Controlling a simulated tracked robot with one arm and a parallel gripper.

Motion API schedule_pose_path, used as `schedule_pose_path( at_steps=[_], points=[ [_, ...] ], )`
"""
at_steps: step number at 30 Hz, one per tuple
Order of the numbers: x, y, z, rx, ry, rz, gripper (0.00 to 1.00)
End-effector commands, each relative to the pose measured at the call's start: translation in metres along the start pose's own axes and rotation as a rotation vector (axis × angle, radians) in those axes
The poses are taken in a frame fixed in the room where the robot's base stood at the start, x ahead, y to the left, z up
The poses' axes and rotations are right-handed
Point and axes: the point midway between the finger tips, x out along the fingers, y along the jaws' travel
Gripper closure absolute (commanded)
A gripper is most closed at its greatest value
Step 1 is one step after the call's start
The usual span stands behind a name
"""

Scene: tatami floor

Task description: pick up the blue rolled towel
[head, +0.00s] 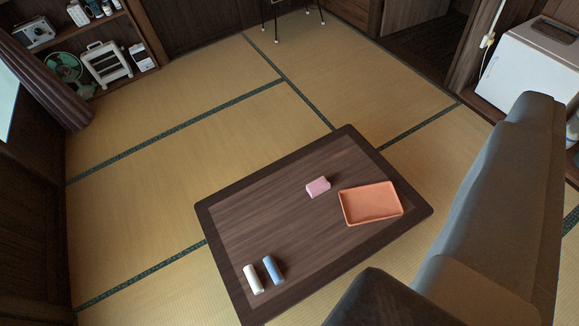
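The blue rolled towel (273,270) lies on the near left part of a low dark wooden table (265,219). A white rolled towel (253,279) lies close beside it on its left, roughly parallel, with a narrow gap between them.
A pink block (318,187) and an orange tray (370,203), which looks empty, stand on the table's right half. Tatami floor (140,230) left of the table is clear.

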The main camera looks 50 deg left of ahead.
Motion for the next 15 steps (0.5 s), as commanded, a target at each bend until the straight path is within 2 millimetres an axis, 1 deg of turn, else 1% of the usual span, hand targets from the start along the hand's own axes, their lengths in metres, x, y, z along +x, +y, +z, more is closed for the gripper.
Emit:
schedule_pose_path(
  at_steps=[1,2,4,6,8,9,13,14,15],
  points=[
    [0.022,0.003,0.013,-0.023,-0.018,0.015,0.37],
    [0.035,0.004,0.019,-0.039,-0.025,0.024,0.37],
    [0.068,0.006,0.036,-0.088,-0.036,0.045,0.37],
    [0.102,0.01,0.055,-0.14,-0.05,0.064,0.37],
    [0.131,0.013,0.074,-0.186,-0.062,0.075,0.37],
    [0.148,0.015,0.086,-0.216,-0.068,0.079,0.37],
    [0.205,0.018,0.131,-0.318,-0.089,0.082,0.37],
    [0.218,0.018,0.143,-0.341,-0.096,0.08,0.37],
    [0.234,0.019,0.159,-0.372,-0.105,0.074,0.37]
  ],
)
